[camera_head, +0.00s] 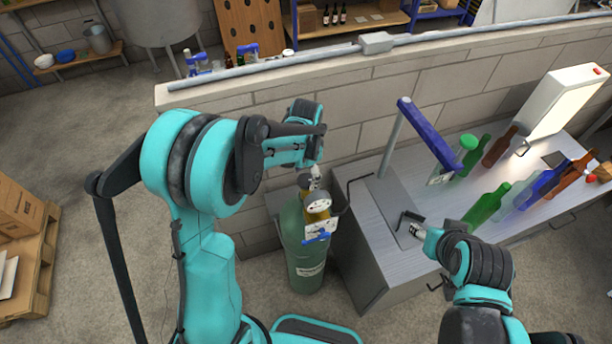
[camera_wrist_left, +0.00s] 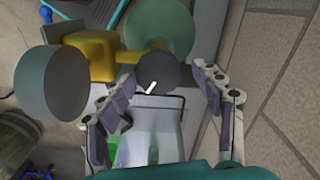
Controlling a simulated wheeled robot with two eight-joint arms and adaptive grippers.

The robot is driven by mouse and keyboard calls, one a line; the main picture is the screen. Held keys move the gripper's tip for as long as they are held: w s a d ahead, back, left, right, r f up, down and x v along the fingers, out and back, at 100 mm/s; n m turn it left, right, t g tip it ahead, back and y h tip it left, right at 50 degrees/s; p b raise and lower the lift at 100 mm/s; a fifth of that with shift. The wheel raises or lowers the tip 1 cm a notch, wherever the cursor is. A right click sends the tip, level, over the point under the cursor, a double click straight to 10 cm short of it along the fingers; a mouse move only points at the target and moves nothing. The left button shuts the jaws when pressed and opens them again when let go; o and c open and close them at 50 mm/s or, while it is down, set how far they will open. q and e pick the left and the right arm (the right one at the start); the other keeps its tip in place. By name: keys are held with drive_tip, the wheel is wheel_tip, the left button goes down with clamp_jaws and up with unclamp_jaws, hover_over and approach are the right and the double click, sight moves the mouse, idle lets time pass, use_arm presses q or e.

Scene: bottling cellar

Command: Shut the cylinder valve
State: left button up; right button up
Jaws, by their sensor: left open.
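The green gas cylinder (camera_head: 305,262) stands upright on the floor against the wall, left of the bench. A yellow fitting (camera_head: 314,214) with a round white gauge (camera_head: 317,203) and a blue lever (camera_head: 316,237) sits at its top. My left gripper (camera_head: 315,174) is just above this fitting. In the left wrist view, a dark round valve knob (camera_wrist_left: 163,72) with a white mark lies between the open fingers of my left gripper (camera_wrist_left: 160,84). I cannot tell whether they touch it. My right gripper (camera_head: 411,224) is over the bench's left part; its finger opening is unclear.
The grey bench (camera_head: 376,226) stands right of the cylinder, with several bottles (camera_head: 487,203) and a lit panel (camera_head: 563,105) on its right part. A blue-and-grey bent arm (camera_head: 430,135) rises from it. The block wall (camera_head: 345,98) runs behind.

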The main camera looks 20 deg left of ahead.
sight(306, 179)
use_arm(q)
wheel_tip(306, 179, up, 7)
drive_tip(key=shift+r, duration=0.2)
idle(0.4)
